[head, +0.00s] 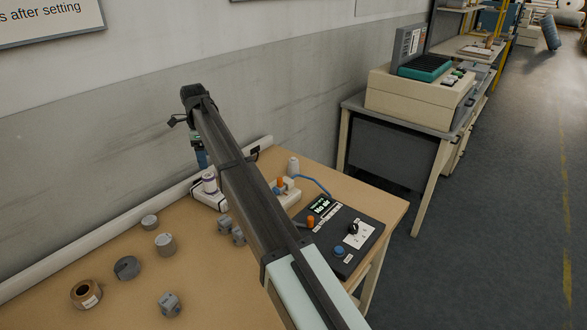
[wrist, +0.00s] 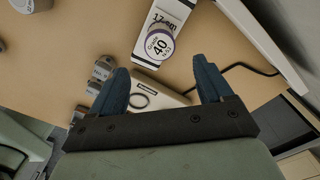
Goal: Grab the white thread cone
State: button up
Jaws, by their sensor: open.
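A small white piece with a purple band (head: 209,184) stands on a white device beside the wall, left of my arm. In the wrist view this piece (wrist: 159,44) shows a round label reading 40 and lies just beyond my fingertips. Another pale, cone-like piece (head: 293,167) stands at the table's back edge, right of my arm. I cannot tell for sure which is the thread cone. My gripper (wrist: 160,68) is open, its blue fingers wide apart with nothing held between them. In the head view only part of its fingers shows, near the wall.
Several grey pieces and a brown tape roll (head: 86,293) lie on the table's left. A white block with orange parts (head: 286,192) and a black control panel (head: 345,236) are right of my arm. A black cable (wrist: 245,68) runs near the right finger.

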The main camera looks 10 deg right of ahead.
aim_at(293, 158)
jog(key=w+d+m, duration=0.1)
jog(key=w+d, duration=0.3)
jog(key=d, duration=0.7)
jog(key=w+d+f+m, duration=0.1)
jog(key=w+d, duration=0.4)
jog(key=d, duration=0.6)
jog(key=w+d+m, duration=0.1)
jog(key=w+d, duration=0.3)
jog(key=d, duration=0.8)
jog(key=a+f+n, duration=0.1)
jog(key=f, duration=0.3)
jog(key=a+f+n+y, duration=0.1)
jog(key=f+n, duration=0.1)
jog(key=f, duration=0.3)
jog(key=w+a+f+n, duration=0.1)
jog(key=f+n, duration=0.1)
jog(key=f, duration=0.3)
jog(key=shift+a, duration=0.2)
jog(key=shift+r, duration=0.1)
jog(key=shift+c, duration=0.2)
jog(key=c, duration=1.1)
